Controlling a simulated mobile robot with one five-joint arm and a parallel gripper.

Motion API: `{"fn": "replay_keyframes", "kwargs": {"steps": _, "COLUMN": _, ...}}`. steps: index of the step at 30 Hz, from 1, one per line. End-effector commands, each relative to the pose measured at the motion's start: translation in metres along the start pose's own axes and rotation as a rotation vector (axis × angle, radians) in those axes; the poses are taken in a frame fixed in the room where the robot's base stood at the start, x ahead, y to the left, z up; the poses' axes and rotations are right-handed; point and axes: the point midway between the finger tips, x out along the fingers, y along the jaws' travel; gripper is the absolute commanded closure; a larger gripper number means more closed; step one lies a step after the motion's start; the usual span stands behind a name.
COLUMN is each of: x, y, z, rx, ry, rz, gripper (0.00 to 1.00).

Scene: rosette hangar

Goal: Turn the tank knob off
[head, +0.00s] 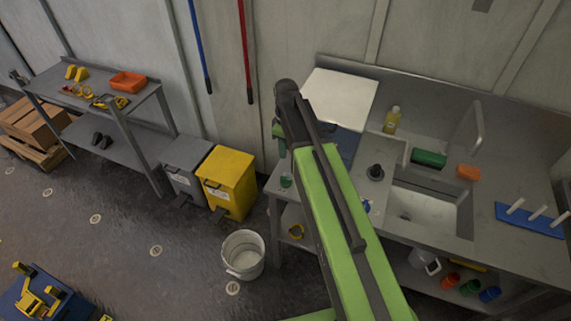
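I cannot make out a tank or its knob for certain in the head view. A small black round object (375,172) stands on the steel counter left of the sink; I cannot tell what it is. My green and black arm reaches up across the middle of the view and hides part of the counter's left end. Small green parts near my gripper (279,136) show beside the dark arm joint. The fingertips are hidden, so I cannot see whether they are open or hold anything.
The steel counter (500,225) holds a sink (422,212), a soap bottle (392,120) and a blue rack (530,219). A white bucket (243,254), yellow bin (227,181) and grey bin (186,167) stand on the floor. A workbench (70,103) stands left.

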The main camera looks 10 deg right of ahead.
Motion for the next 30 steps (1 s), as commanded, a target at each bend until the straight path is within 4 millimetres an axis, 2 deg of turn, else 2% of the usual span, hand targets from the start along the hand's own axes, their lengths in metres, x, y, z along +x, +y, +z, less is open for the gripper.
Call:
{"fn": "replay_keyframes", "kwargs": {"steps": 1, "x": -0.009, "y": 0.007, "z": -0.005, "rx": -0.038, "ry": 0.0, "rz": 0.0, "gripper": 0.65}}
{"fn": "replay_keyframes", "kwargs": {"steps": 2, "x": -0.009, "y": 0.009, "z": -0.005, "rx": -0.053, "ry": 0.0, "rz": 0.0, "gripper": 0.65}}
{"fn": "replay_keyframes", "kwargs": {"steps": 11, "x": 0.012, "y": 0.008, "z": -0.002, "rx": -0.062, "ry": 0.0, "rz": 0.0, "gripper": 0.65}}
{"fn": "replay_keyframes", "kwargs": {"steps": 17, "x": 0.048, "y": 0.008, "z": -0.002, "rx": -0.06, "ry": 0.0, "rz": 0.0, "gripper": 0.65}}
{"fn": "replay_keyframes", "kwargs": {"steps": 30, "x": 0.14, "y": 0.009, "z": -0.001, "rx": -0.059, "ry": 0.0, "rz": 0.0, "gripper": 0.65}}
